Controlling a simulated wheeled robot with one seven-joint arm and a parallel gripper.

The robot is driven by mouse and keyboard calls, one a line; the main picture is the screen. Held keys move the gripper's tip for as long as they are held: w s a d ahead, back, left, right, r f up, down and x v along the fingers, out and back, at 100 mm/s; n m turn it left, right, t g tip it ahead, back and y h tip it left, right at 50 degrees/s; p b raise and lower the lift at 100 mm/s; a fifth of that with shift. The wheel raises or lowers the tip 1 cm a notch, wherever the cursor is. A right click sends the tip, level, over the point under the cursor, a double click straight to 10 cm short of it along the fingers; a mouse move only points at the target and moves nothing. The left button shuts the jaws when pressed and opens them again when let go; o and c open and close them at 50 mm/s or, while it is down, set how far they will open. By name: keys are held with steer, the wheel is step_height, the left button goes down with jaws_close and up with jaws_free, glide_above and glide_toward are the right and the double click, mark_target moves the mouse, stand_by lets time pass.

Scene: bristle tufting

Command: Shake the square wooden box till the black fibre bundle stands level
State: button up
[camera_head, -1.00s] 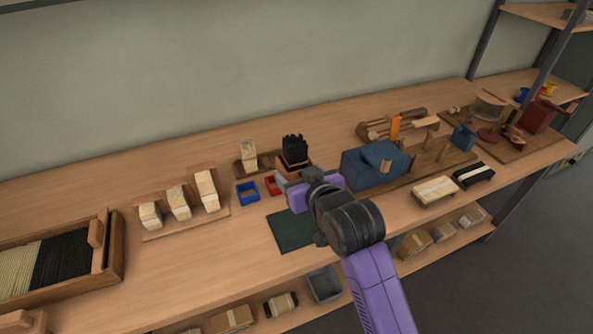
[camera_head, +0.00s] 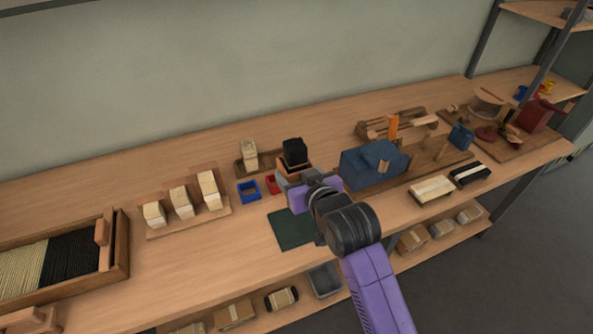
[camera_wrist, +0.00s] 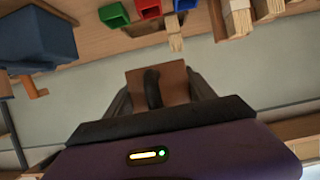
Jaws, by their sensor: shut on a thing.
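The square wooden box (camera_head: 283,168) is in the grip of my gripper (camera_head: 291,180), behind the dark green mat in the head view. The black fibre bundle (camera_head: 295,152) stands upright out of it, and its top looks nearly even at this size. In the wrist view the box's brown face (camera_wrist: 175,80) sits between the two fingers of my gripper (camera_wrist: 160,92), with a dark curved shape across it. The fingers partly hide the box. I cannot tell whether its bottom touches the bench.
A blue block-like machine (camera_head: 372,165) stands close to the right. Small blue (camera_head: 248,191) and red (camera_head: 271,184) trays lie to the left. A pale bundle in a wooden holder (camera_head: 249,155) stands just behind left. The green mat (camera_head: 291,229) in front is bare.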

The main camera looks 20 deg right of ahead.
steer(key=shift+f, duration=0.75)
step_height(320, 180, up, 4)
steer(key=p, duration=0.3)
steer(key=shift+f, duration=0.2)
step_height(320, 180, down, 3)
steer(key=shift+f+b, duration=0.2)
steer(key=shift+b, duration=0.65)
step_height(320, 180, up, 3)
steer(key=p, duration=0.3)
steer(key=shift+r, duration=0.2)
steer(key=shift+f, duration=0.15)
steer(key=shift+f, duration=0.1)
